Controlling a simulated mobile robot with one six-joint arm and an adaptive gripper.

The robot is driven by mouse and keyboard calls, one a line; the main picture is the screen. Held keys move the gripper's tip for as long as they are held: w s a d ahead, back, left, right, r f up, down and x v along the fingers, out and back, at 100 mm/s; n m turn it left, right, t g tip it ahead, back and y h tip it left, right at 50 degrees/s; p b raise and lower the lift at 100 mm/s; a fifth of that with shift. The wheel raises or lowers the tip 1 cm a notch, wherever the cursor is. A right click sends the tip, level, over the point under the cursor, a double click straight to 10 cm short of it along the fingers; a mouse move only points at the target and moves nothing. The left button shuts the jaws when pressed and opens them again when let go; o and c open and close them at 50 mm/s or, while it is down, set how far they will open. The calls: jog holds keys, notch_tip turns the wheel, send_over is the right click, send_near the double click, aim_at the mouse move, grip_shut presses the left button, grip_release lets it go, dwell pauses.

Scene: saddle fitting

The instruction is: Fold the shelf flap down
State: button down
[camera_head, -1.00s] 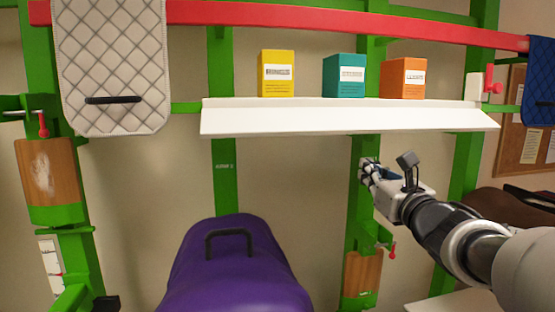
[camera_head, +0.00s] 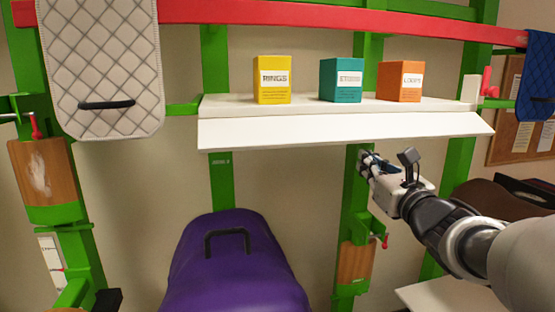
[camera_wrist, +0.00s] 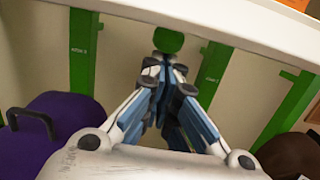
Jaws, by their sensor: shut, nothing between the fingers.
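The white shelf flap (camera_head: 330,130) runs along the front edge of the white shelf (camera_head: 225,103). It slopes down and forward from that edge. In the wrist view the white flap (camera_wrist: 215,22) crosses the top of the picture. My gripper (camera_head: 366,160) is just below the flap, right of its middle, in front of a green post. In the wrist view the fingers of my gripper (camera_wrist: 166,62) are shut together and empty. They look apart from the flap, though the exact gap is hard to tell.
Yellow (camera_head: 272,82), teal (camera_head: 341,82) and orange (camera_head: 399,84) boxes stand on the shelf. A purple covered saddle shape (camera_head: 235,275) is below. A quilted pad (camera_head: 100,60) hangs at left from a red rail (camera_head: 330,20). Green posts (camera_head: 222,180) stand behind.

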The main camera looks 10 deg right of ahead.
aim_at(365, 133)
jog(key=shift+s+r+g+p, duration=1.55)
jog(key=shift+s+p, duration=0.15)
jog(key=shift+p, duration=1.8)
